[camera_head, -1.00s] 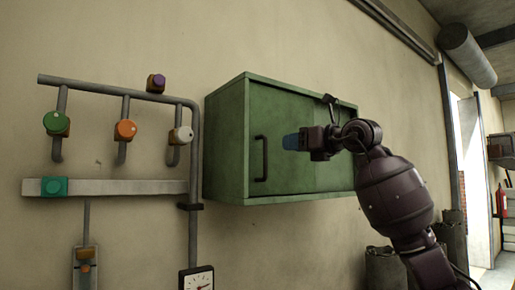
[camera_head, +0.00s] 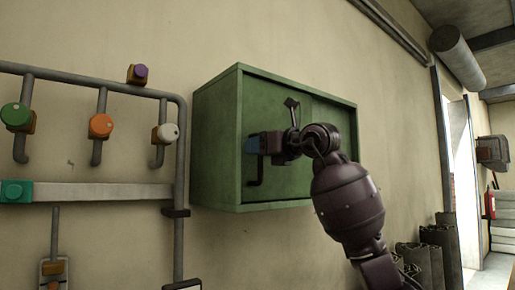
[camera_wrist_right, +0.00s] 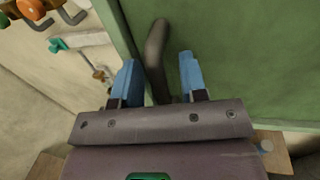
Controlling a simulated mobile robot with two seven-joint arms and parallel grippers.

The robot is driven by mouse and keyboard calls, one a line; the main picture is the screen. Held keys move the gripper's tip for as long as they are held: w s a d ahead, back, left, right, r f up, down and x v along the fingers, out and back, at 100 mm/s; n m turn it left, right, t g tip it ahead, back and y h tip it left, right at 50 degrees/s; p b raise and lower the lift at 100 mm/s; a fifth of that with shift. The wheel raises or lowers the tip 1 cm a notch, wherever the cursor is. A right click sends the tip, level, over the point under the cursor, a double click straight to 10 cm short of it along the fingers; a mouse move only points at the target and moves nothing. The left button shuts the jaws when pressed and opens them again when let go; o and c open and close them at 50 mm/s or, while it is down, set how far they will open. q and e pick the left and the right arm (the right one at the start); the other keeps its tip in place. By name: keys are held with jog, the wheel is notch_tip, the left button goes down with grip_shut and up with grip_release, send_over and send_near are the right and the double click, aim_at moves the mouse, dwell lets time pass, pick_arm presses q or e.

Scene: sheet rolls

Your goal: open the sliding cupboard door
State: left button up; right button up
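The green cupboard (camera_head: 216,140) hangs on the wall, and its sliding door (camera_head: 268,105) looks closed. The dark bar handle (camera_head: 255,178) is near the door's left edge; my right gripper hides its upper part in the head view. My right gripper (camera_head: 250,145) is at the handle with its blue fingers pointing at the door. In the right wrist view the handle (camera_wrist_right: 156,55) lies between the two open fingers (camera_wrist_right: 158,80), with gaps on both sides. My left gripper is not in view.
Left of the cupboard are grey pipes (camera_head: 180,150) with green, orange and white knobs and a purple one above. Dark rolls (camera_head: 440,240) stand by the wall at lower right.

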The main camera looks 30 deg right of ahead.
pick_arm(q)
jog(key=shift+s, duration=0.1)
pick_arm(e)
jog(key=shift+s, duration=0.1)
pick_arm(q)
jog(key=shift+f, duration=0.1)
pick_arm(e)
grip_shut()
jog(key=shift+d, duration=0.1)
